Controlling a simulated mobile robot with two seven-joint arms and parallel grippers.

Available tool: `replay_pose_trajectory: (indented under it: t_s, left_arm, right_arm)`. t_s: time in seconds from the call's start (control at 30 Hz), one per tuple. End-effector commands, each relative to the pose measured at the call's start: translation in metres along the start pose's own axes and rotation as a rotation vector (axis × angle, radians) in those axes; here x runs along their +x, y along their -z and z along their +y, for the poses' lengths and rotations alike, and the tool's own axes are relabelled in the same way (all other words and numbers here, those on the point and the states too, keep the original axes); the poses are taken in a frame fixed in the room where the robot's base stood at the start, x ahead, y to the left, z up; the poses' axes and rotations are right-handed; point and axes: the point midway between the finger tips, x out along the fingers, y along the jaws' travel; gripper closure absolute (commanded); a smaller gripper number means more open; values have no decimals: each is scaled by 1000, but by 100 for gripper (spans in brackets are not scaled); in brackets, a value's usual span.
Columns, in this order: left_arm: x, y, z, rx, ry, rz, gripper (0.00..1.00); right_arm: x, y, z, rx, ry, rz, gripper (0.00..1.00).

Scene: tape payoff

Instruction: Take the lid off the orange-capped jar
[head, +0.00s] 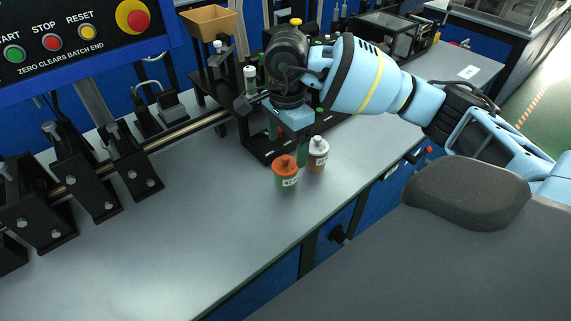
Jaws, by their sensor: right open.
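The orange-capped jar (286,180) stands upright on the grey bench, with its orange lid on top and a white label on its greenish body. A second jar (318,160) with a pale grey lid and an orange-brown body stands just behind it to the right. My right gripper (301,150) points down just behind the two jars. It is open and empty, and its fingers are partly lost against the dark fixture. I cannot tell whether a finger touches a jar. My left gripper is not in view.
A black fixture (257,139) with small bottles stands behind the gripper. Black clamp blocks (78,172) on a rail line the left side. A button panel (75,45) overhangs the upper left. The bench (200,230) left and front of the jars is clear; its front edge is close.

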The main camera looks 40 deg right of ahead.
Motion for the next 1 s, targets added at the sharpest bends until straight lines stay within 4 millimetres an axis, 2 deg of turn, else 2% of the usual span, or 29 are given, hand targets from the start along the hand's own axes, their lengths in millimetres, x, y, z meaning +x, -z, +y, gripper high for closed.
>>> replay_pose_trajectory:
  t_s: [0.33,0.67,1.0]
  left_arm:
    - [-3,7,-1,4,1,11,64]
    - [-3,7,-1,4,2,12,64]
    - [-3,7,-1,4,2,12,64]
  right_arm:
    - [44,0,-3,0,-3,0,16]
    - [49,0,-4,-1,-1,0,18]
    - [49,0,-4,-1,-1,0,62]
